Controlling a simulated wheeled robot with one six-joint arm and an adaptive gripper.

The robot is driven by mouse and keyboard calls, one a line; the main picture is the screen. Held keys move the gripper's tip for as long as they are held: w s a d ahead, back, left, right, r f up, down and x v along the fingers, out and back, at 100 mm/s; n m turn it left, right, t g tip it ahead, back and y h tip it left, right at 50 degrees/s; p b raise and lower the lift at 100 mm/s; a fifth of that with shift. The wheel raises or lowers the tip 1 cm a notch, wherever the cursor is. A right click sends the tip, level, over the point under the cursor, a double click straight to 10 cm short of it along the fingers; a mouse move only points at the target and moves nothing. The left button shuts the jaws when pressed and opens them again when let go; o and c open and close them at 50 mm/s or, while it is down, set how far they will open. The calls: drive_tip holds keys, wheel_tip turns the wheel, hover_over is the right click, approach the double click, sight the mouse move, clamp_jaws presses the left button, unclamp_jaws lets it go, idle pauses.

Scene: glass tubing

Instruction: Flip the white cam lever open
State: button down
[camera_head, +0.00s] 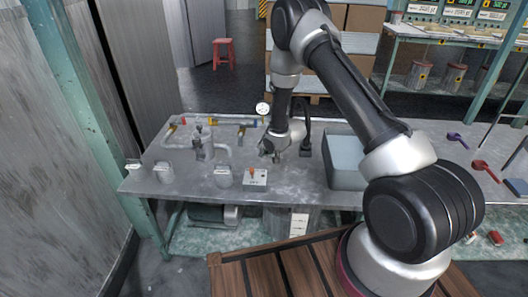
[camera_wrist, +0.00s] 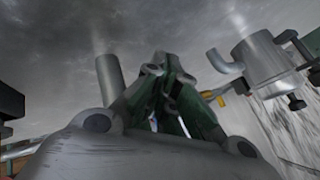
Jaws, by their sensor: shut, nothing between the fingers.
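My gripper (camera_head: 272,156) hangs low over the grey workbench (camera_head: 300,180), left of the blue-grey tub. In the wrist view, the dark green fingers (camera_wrist: 158,68) are together with nothing between them. I cannot single out the white cam lever for sure. Small white-topped fittings stand along the bench's front left: one at the far left (camera_head: 133,165), one beside it (camera_head: 163,173) and one nearer the middle (camera_head: 223,176). My gripper is right of and behind these, apart from them. No white lever shows clearly in the wrist view.
A small box with an orange knob (camera_head: 255,179) stands in front of my gripper. Pipework (camera_head: 200,145) with coloured handles and a round white gauge (camera_head: 263,108) are to the left and behind. The tub (camera_head: 345,160) is at right. The wrist view shows a clamped metal cylinder (camera_wrist: 263,60).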

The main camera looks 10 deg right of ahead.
drive_tip(key=shift+a+y, duration=0.15)
drive_tip(key=shift+y, duration=0.15)
drive_tip(key=y, duration=0.1)
drive_tip(key=a+m+t+y, duration=0.1)
drive_tip(key=t+y, duration=0.1)
drive_tip(key=shift+w+a+r+m, duration=0.15)
drive_tip(key=shift+w+a+m, duration=0.1)
drive_tip(key=shift+m, duration=0.05)
drive_tip(key=y, duration=0.1)
drive_tip(key=a+m+t+y, duration=0.1)
drive_tip(key=y, duration=0.1)
drive_tip(key=shift+w+a+r+t, duration=0.1)
drive_tip(key=shift+w+r+t, duration=0.1)
drive_tip(key=shift+r+t, duration=0.15)
drive_tip(key=shift+w+a+r+m+t+y, duration=0.15)
drive_tip(key=shift+a+r+m+t+y, duration=0.15)
drive_tip(key=shift+r+m+t+y, duration=0.3)
drive_tip(key=shift+f, duration=0.15)
wheel_tip(320, 180, up, 10)
